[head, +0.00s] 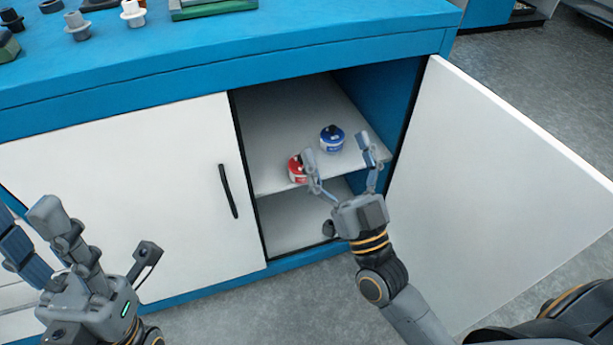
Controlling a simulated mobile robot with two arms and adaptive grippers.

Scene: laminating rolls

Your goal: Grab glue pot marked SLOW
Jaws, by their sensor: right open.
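Two small round pots stand on the upper shelf (275,125) inside the open cabinet. The blue pot (332,140) has a dark lid and a pale label, and stands farther back and to the right. The red pot (295,169) stands near the shelf's front edge, partly hidden by a finger of my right gripper. The label words are too small to read, so I cannot tell which is marked SLOW. My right gripper (342,165) is open and empty at the shelf front, its fingers pointing into the cabinet. My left gripper (85,245) is at the lower left, away from the pots.
The right cabinet door (500,190) stands wide open, right of my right arm. The left door (120,200) with a black handle (228,191) is shut. Grey fittings (76,25) and a green-edged block (210,8) lie on the blue worktop (300,30). A lower shelf (295,222) looks empty.

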